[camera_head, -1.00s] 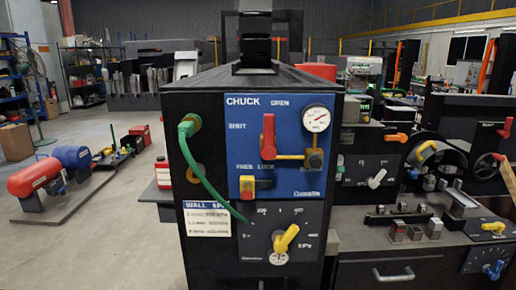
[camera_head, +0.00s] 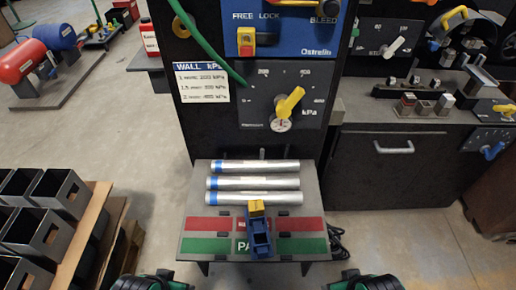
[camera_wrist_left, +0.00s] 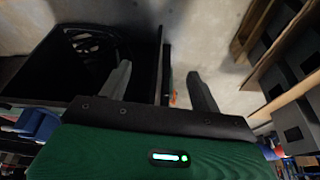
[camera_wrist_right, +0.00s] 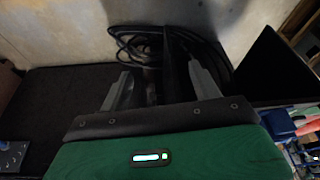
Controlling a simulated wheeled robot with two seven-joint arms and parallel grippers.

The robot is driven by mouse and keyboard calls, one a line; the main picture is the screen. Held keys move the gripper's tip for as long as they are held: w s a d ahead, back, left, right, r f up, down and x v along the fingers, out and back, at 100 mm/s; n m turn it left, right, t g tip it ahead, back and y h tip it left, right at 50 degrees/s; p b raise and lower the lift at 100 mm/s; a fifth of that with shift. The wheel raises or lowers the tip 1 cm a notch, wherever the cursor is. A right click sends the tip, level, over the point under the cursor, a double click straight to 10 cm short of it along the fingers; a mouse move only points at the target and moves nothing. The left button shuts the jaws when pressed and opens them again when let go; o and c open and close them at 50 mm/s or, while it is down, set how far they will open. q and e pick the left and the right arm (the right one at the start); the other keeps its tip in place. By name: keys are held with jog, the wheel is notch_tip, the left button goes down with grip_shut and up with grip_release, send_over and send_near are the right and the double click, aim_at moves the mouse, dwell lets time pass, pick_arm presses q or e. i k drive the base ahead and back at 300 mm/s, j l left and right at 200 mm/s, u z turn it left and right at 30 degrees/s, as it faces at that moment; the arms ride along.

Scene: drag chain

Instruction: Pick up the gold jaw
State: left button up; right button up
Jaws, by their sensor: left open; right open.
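Several small metal blocks stand on the black bench at the right of the head view: one with a reddish patch (camera_head: 405,104), a grey one (camera_head: 424,108) and another grey one (camera_head: 445,104). I cannot tell which, if any, is the gold jaw. A yellow block (camera_head: 257,207) sits at the end of a blue device (camera_head: 259,239) on the small table. My left gripper (camera_wrist_left: 160,85) is open and empty, over the floor. My right gripper (camera_wrist_right: 163,85) is open and empty. Only their wrist tops show at the head view's bottom edge.
Three silver tubes (camera_head: 253,183) with blue ends lie on the small table (camera_head: 192,222), behind red and green strips. The control panel (camera_head: 283,93) rises behind. Black open boxes (camera_head: 62,192) stand on a wooden shelf at left. Black cables (camera_wrist_right: 150,45) lie on the floor.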

aim_at(256, 207)
jog(key=k+l+u, duration=0.15)
jog(key=l, duration=0.25)
jog(key=k+l+u, duration=0.1)
jog(key=l, duration=0.3)
jog(key=k+l+u, duration=0.15)
jog(key=l, duration=0.2)
jog(key=k+l+u, duration=0.15)
jog(key=l, duration=0.25)
jog(key=k+l+u, duration=0.1)
jog(key=k+l, duration=0.15)
